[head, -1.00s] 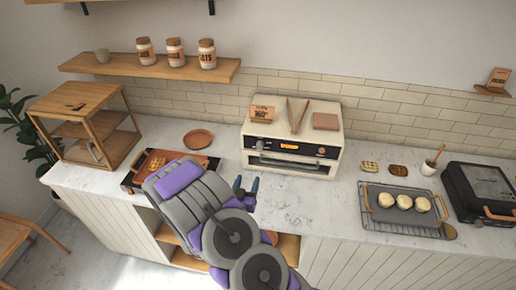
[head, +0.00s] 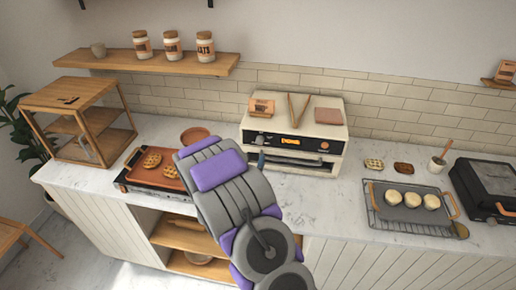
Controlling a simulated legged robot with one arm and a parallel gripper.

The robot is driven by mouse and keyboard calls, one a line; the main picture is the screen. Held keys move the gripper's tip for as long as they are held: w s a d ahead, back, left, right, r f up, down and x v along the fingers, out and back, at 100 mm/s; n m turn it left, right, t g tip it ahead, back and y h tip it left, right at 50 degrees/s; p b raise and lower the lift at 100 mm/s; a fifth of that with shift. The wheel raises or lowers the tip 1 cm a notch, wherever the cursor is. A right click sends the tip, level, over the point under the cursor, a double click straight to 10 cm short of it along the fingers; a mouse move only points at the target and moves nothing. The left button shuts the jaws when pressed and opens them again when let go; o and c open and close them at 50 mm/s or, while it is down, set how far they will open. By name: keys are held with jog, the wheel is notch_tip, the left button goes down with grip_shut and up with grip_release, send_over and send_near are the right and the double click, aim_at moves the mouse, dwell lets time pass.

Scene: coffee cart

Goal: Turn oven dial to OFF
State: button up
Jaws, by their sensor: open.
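The cream toaster oven (head: 330,115) stands on the counter against the tiled wall. Its black front panel has a lit orange display (head: 291,140), a dial (head: 260,139) on the left and an orange-ringed knob (head: 324,146) on the right. The dial markings are too small to read. My gripper (head: 261,160) is open, with a dark blue fingertip showing just below the left dial, close to the oven front. I cannot tell whether it touches the oven. My grey and purple arm hides the rest of the gripper.
A griddle with waffles (head: 140,172) lies left of my arm, with a terracotta plate (head: 195,137) behind it. A wooden rack (head: 95,120) stands at far left. A tray of buns (head: 412,215) and a black press (head: 490,190) stand right.

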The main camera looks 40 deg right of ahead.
aim_at(259, 142)
jog(key=x, duration=0.9)
jog(key=shift+w, duration=0.15)
jog(key=shift+c, duration=0.2)
jog(key=c, duration=1)
